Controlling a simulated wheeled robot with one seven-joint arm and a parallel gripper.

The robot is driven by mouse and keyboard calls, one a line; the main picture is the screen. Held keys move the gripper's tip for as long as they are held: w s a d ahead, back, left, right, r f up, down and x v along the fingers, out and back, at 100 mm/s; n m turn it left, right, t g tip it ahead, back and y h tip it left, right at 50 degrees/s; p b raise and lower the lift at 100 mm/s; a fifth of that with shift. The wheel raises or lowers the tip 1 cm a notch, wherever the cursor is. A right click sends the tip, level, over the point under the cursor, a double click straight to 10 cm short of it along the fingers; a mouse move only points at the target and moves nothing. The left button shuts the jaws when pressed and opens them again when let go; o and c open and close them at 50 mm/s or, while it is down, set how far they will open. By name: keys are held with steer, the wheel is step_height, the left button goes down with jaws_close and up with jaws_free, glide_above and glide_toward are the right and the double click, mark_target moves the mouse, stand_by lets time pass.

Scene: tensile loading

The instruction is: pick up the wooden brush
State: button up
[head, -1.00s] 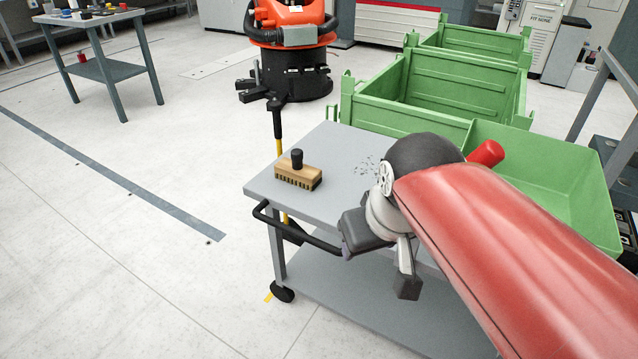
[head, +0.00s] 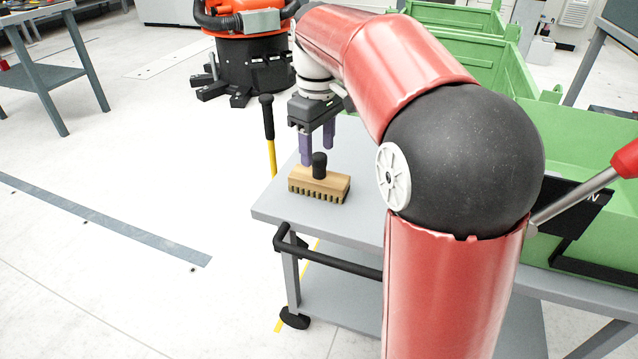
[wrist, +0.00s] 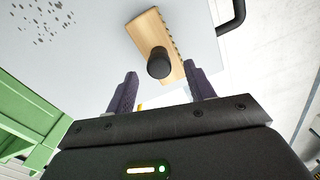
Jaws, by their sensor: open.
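The wooden brush (head: 320,184) lies on the grey cart top, bristles down, with a black knob handle standing up from its light wood block. My gripper (head: 317,156) is open, with two purple fingers pointing down just behind and above the brush. In the wrist view the brush (wrist: 152,30) lies beyond the fingertips, and its black knob appears in the gap between the two fingers of my gripper (wrist: 160,80). The gripper holds nothing. I cannot tell whether a finger touches the brush.
The grey cart (head: 345,225) has a black push handle (head: 330,255) at its front left. Green bins (head: 590,150) stand to the right and behind. A yellow-shafted, black-gripped tool (head: 269,135) stands beside the cart's left edge. An orange and black machine (head: 255,65) stands behind.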

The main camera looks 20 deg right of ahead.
mark_target(319, 155)
step_height(319, 155, down, 4)
steer(key=shift+s+d+f+b, duration=0.1)
steer(key=shift+f+b, duration=0.1)
steer(key=shift+b, duration=0.35)
steer(key=shift+c, duration=0.3)
steer(key=shift+r, duration=0.1)
jaws_close()
step_height(319, 155, up, 20)
steer(key=p, duration=0.6)
